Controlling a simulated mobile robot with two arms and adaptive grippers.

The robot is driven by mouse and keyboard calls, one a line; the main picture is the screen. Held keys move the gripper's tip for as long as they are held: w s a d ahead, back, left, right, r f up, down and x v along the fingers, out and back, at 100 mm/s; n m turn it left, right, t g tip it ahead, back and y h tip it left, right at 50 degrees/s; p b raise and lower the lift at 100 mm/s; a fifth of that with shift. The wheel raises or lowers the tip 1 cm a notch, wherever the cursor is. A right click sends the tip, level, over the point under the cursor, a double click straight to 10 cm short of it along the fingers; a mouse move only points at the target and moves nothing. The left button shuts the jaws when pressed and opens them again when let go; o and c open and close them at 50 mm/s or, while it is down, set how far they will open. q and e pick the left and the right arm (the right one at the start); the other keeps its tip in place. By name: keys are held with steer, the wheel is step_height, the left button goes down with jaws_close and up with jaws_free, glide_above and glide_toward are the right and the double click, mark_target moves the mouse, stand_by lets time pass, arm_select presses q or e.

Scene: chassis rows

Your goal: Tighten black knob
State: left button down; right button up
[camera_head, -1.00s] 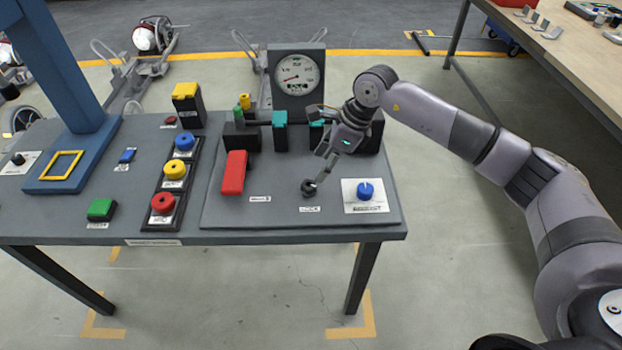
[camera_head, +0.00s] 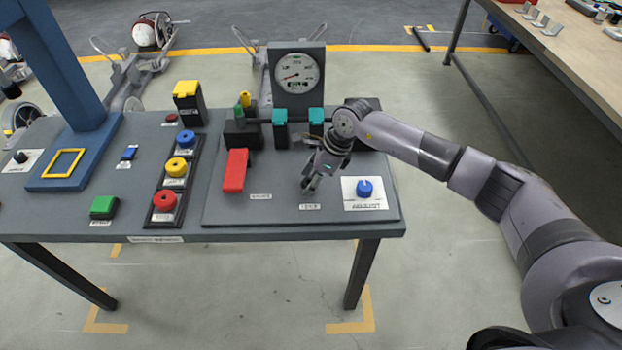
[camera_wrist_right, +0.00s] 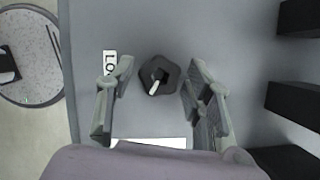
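The black knob (camera_wrist_right: 159,73) is a dark lobed knob with a light pointer mark, on the grey panel beside a label (camera_wrist_right: 110,63) of which "LO" shows. In the wrist view my right gripper (camera_wrist_right: 157,92) is open, with one finger on each side of the knob and gaps between. In the head view my right gripper (camera_head: 310,183) points down at the knob's place and hides most or all of the knob. How far the fingertips are above the panel is hard to tell. My left gripper is not in view.
A blue knob (camera_head: 364,188) on a white plate stands just right of the gripper. A red lever (camera_head: 235,171) stands to the left. Behind are teal-handled valves (camera_head: 280,118) and a gauge (camera_head: 297,73). The panel's front strip is clear.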

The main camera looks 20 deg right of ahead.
steer(key=c, duration=0.9)
steer(key=shift+m, duration=0.3)
steer(key=shift+m+t, duration=0.4)
steer(key=shift+m, duration=0.5)
steer(key=m+h, duration=0.1)
steer(key=m, duration=0.1)
steer(key=shift+s+a+m+t, duration=0.1)
steer(key=shift+m+t, duration=0.3)
steer(key=m+h+b, duration=0.1)
steer(key=m, duration=0.2)
steer(key=shift+a+t+b, duration=0.1)
steer(key=shift+t+b, duration=0.2)
steer(key=shift+t, duration=0.1)
steer(key=shift+m+h+b, duration=0.7)
steer(key=shift+m+h, duration=0.1)
steer(key=shift+m, duration=0.9)
steer(key=shift+r, duration=0.1)
